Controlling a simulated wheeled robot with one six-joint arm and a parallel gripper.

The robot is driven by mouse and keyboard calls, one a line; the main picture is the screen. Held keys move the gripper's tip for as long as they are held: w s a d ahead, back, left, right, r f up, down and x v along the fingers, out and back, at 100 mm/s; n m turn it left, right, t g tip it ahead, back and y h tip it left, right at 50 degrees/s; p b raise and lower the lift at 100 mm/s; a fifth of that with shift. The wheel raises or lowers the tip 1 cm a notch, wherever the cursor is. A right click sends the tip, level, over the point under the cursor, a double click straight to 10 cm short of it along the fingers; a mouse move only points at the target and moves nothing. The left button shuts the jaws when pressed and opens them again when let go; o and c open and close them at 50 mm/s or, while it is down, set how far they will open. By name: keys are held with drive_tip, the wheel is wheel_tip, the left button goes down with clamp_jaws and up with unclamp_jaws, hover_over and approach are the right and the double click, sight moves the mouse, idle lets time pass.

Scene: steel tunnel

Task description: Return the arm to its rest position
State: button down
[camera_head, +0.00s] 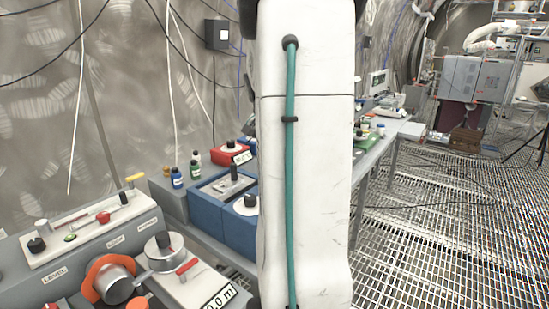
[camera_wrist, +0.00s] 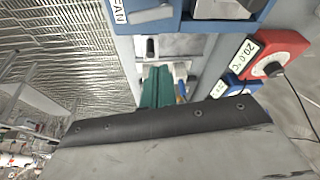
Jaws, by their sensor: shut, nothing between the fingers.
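My arm's white link with a teal hose (camera_head: 305,180) stands upright across the middle of the head view and hides part of the bench behind it. My gripper is not visible in the head view.
A blue box (camera_head: 222,203) and a red device (camera_head: 230,153) sit on the grey bench behind my arm. A control panel with knobs (camera_head: 100,240) is at front left. Small bottles (camera_head: 178,178) stand near the wall. The grating floor (camera_head: 450,230) at right is largely open.

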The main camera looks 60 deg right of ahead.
drive_tip(key=shift+a+r, duration=0.2)
drive_tip(key=shift+r, duration=0.3)
idle(0.3)
drive_tip(key=s+a+n+y, duration=0.1)
drive_tip(key=s+a+n, duration=0.2)
drive_tip(key=a, duration=1.2)
drive_tip(key=s+a+n+y, duration=0.1)
drive_tip(key=s+a+n, duration=0.2)
drive_tip(key=a+n, duration=0.5)
drive_tip(key=s+a+n+t+y, duration=0.1)
drive_tip(key=s+a+n, duration=0.2)
drive_tip(key=a, duration=1.8)
drive_tip(key=f+n, duration=0.1)
drive_tip(key=n, duration=0.2)
drive_tip(key=shift+a+y, duration=0.3)
drive_tip(key=shift+y, duration=0.1)
drive_tip(key=c, duration=1.8)
unclamp_jaws()
drive_tip(key=shift+s+a+r, duration=0.1)
drive_tip(key=shift+a+r, duration=0.05)
drive_tip(key=shift+a, duration=0.1)
drive_tip(key=o, duration=0.4)
